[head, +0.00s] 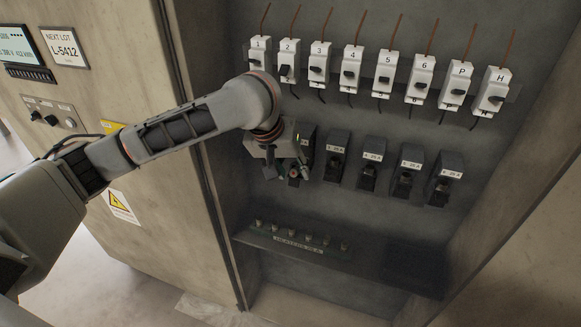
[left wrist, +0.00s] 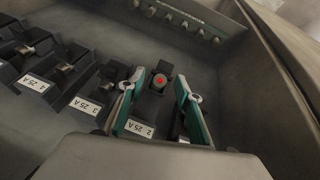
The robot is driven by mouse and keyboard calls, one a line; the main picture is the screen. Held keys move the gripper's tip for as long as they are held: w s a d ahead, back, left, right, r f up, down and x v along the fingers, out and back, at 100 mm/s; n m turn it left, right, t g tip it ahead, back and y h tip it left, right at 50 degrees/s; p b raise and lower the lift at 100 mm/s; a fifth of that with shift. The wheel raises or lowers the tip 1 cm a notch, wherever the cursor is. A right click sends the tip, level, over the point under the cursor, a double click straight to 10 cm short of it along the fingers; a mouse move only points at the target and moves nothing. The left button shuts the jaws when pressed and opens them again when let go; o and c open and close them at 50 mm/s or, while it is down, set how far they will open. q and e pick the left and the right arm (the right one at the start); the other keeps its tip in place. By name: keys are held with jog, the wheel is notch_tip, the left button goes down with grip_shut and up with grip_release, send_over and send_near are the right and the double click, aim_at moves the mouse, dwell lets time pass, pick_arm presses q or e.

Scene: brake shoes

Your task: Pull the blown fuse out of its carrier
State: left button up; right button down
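In the left wrist view a dark fuse with a red dot on its end (left wrist: 159,81) sits in the black carrier labelled 2, 25 A (left wrist: 140,129). My left gripper (left wrist: 160,88) is open, its two teal fingers on either side of this fuse, with a visible gap to it. In the head view my left gripper (head: 287,176) is at the left end of the carrier row and hides most of that carrier. A red spot (head: 294,173) shows by the fingertips. My right gripper is in neither view.
More carriers, such as 3 (head: 336,160) and 4 (head: 370,165), stand to the right. White breakers (head: 353,67) with switches hang above. A ledge (head: 345,258) below bears several small fuses. The cabinet's side wall (head: 520,220) bounds the right.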

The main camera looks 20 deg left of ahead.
pick_arm(q)
jog(key=shift+c, duration=0.3)
grip_shut()
jog(key=shift+s+r, duration=0.15)
jog(key=shift+s, duration=0.1)
jog(key=shift+s+r, duration=0.2)
jog(key=shift+s, duration=0.1)
jog(key=shift+s+r, duration=0.3)
jog(key=shift+s, duration=0.3)
jog(key=shift+s+r, duration=0.15)
jog(key=shift+s, duration=0.15)
jog(key=shift+s+r, duration=0.2)
jog(key=shift+s, duration=0.25)
